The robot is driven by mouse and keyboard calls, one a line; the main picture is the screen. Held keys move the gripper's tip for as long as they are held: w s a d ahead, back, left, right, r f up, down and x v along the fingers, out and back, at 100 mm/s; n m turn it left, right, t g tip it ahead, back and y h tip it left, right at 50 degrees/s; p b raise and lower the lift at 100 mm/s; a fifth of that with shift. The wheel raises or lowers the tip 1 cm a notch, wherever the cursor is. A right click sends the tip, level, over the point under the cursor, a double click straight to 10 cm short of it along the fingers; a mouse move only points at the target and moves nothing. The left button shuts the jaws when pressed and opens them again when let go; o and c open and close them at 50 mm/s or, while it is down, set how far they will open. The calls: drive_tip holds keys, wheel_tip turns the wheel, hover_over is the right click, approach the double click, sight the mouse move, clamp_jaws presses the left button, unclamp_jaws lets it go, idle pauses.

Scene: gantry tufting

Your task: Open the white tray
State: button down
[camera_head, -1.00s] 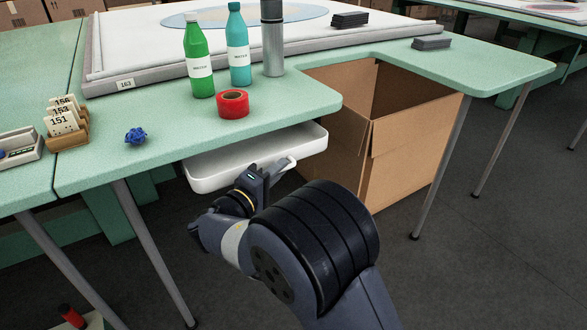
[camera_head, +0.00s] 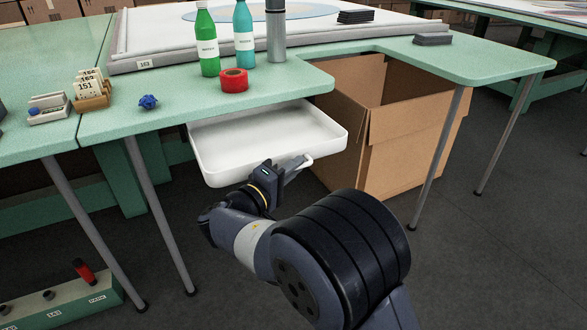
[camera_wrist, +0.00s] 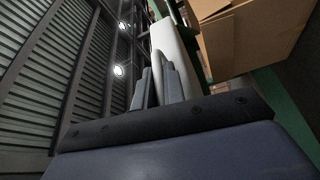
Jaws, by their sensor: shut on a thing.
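The white tray (camera_head: 262,140) hangs under the green table's front edge and is pulled partway out toward me. Its shallow inside shows and looks empty where visible; its rear is hidden under the tabletop. A handle (camera_head: 300,163) sticks out at its front. My gripper (camera_head: 288,168) is shut on this handle at the tray's front wall. In the wrist view the white tray (camera_wrist: 172,50) stretches away beyond the gripper fingers (camera_wrist: 162,88), which are close around the handle.
The green table (camera_head: 180,118) carries green (camera_head: 208,48) and teal (camera_head: 244,38) bottles, red tape (camera_head: 234,81), a blue crumpled piece (camera_head: 148,102) and a card holder (camera_head: 90,95). An open cardboard box (camera_head: 405,140) stands right of the tray. Table legs (camera_head: 160,215) stand left.

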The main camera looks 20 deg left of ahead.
drive_tip(key=c, duration=1.5)
unclamp_jaws()
drive_tip(key=p+v, duration=0.2)
drive_tip(key=v, duration=0.8)
drive_tip(key=shift+s+a+f+p, duration=0.15)
drive_tip(key=shift+s+p, duration=0.15)
drive_tip(key=shift+s, duration=0.05)
